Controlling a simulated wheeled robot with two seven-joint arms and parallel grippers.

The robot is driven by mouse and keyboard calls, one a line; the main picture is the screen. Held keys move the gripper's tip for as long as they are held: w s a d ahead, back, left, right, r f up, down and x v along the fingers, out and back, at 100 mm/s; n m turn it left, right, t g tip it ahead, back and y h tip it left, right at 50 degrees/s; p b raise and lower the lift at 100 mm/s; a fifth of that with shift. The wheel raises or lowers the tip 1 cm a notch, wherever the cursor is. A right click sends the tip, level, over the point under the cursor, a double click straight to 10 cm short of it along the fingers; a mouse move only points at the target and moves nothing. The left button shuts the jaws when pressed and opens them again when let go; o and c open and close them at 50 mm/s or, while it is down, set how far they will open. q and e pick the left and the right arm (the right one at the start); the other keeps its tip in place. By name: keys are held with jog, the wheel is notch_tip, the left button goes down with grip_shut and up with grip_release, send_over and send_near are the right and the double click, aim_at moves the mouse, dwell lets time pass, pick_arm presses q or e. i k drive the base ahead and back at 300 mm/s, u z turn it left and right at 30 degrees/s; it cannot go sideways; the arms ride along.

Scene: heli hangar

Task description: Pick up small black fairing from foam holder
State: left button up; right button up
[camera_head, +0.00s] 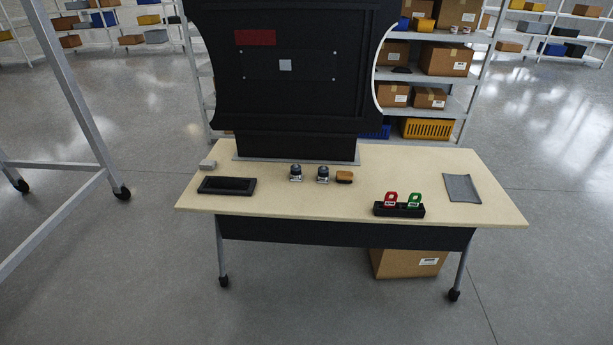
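A broad black panel (300,100), which looks like the fairing, stands upright at the back of the table. It has curved sides with pale edges, a dark red patch, a small light square and several bright dots. Its top is cut off by the picture edge. Its lower end meets a black block (295,147), which may be the foam holder, on a thin grey plate. I cannot tell how deep the panel sits in it. Neither of my grippers is in view.
The wooden table (290,200) carries a black tray (227,186), two small jars, a brown brush-like block (344,177), a black holder (399,210) with red and green tags, and a grey cloth (462,188). Shelves stand behind. A white wheeled frame (75,120) is at left. Floor in front is clear.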

aim_at(217, 182)
jog(key=z, duration=0.25)
jog(key=i, duration=1)
